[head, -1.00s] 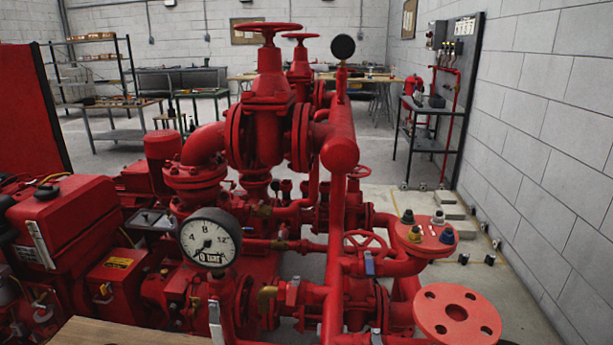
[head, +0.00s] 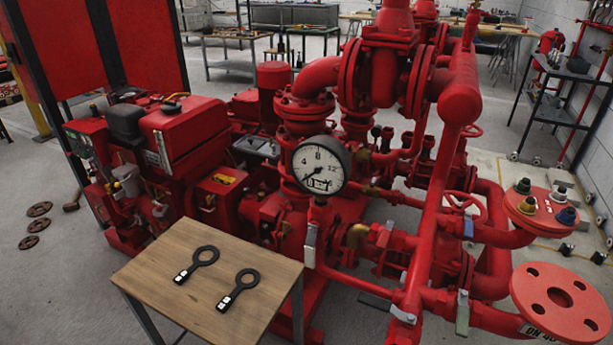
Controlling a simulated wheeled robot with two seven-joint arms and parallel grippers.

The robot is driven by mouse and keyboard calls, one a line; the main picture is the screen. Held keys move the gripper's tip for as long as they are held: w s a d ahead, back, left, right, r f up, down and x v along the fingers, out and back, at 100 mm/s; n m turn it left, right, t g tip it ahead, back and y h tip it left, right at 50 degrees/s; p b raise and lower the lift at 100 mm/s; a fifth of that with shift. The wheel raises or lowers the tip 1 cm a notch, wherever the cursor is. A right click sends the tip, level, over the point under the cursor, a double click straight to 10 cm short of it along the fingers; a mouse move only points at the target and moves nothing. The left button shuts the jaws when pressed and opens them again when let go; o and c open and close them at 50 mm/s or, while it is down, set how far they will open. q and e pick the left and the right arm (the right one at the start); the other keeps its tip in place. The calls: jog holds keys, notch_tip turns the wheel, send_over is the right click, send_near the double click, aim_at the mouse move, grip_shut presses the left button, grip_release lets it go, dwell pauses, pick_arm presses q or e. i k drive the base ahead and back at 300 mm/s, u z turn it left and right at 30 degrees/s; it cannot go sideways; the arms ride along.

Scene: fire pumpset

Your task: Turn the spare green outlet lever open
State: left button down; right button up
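The red pumpset fills the middle and right of the head view. Several small valve levers show on its lower pipes. A grey-green lever (head: 462,312) stands upright on the lower right pipe, left of the big round flange (head: 560,302). A pale lever (head: 402,314) lies tilted to its left. A light grey lever (head: 310,245) hangs below the pressure gauge (head: 321,166), and a small blue lever (head: 468,228) sits by a red handwheel (head: 465,203). Neither gripper is in view.
A wooden table (head: 160,255) stands in front, with two black ring-ended tools (head: 196,263) (head: 238,289) on it. Several brown discs (head: 36,225) lie on the floor at left.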

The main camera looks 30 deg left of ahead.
aim_at(462, 317)
jog(key=u, duration=0.6)
jog(key=k, duration=1.1)
jog(key=z, duration=0.6)
jog(key=i, duration=1)
